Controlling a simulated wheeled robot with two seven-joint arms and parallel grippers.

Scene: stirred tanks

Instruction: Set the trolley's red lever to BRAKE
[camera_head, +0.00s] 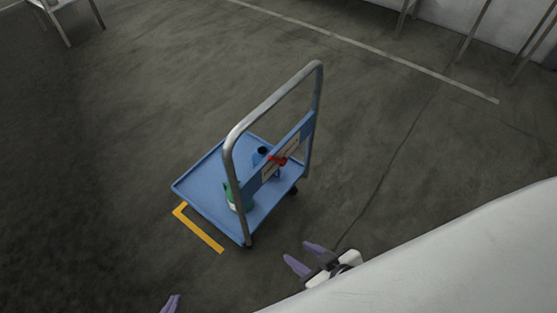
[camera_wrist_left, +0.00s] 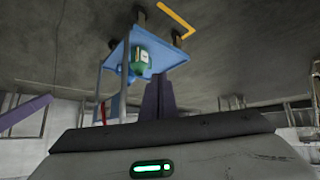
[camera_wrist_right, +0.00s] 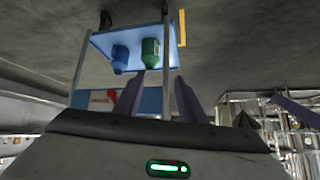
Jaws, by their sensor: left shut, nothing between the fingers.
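The trolley (camera_head: 208,180) is blue with a steel push handle (camera_head: 268,101) and stands on the floor. A blue crossbar panel between the handle posts carries a pale label plate and the red lever (camera_head: 279,160). The lever also shows in the right wrist view (camera_wrist_right: 112,96); its setting cannot be read. My right gripper (camera_head: 308,252) is open and empty, in front of the trolley and to its right, clear of the lever. My left gripper (camera_wrist_left: 160,94) is shut and empty; only a purple fingertip shows at the bottom of the head view, apart from the trolley.
A green container (camera_head: 236,197) and a blue container (camera_head: 262,154) stand on the trolley deck. A yellow corner mark (camera_head: 200,229) is on the floor beside it. Floor around the trolley is clear. A white surface fills the lower right of the head view.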

